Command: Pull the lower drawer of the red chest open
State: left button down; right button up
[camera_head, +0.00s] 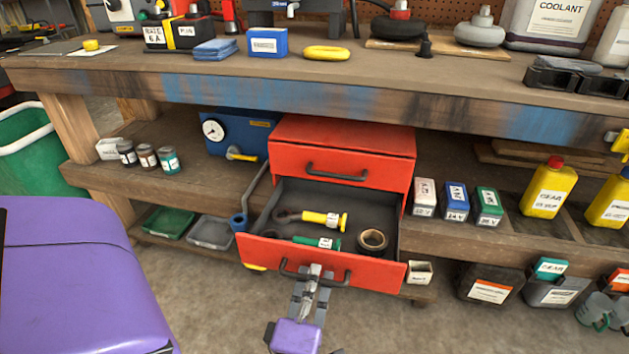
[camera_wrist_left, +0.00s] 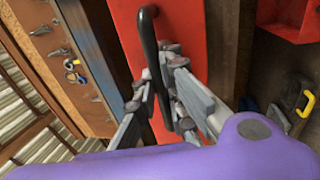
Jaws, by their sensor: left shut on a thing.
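The red chest (camera_head: 345,137) stands on the shelf under the workbench. Its upper drawer is closed, with a dark bar handle (camera_head: 336,173). Its lower drawer (camera_head: 372,272) stands pulled out, showing a grey inside with a yellow-handled tool (camera_head: 322,219), a green-handled tool (camera_head: 316,242) and a dark tape roll (camera_head: 373,240). My left gripper (camera_head: 314,276) is shut on the lower drawer's dark handle (camera_head: 289,271). In the left wrist view, the handle (camera_wrist_left: 149,50) runs between the fingers against the red front. My right gripper is not in view.
The workbench top (camera_head: 300,70) overhangs the chest. Small boxes (camera_head: 456,201) and a yellow bottle (camera_head: 548,188) stand right of it; a blue gauge case (camera_head: 237,135) and several jars stand left. The concrete floor in front is clear.

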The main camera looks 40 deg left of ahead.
pick_arm(q)
jog(key=c, duration=2.1)
grip_release()
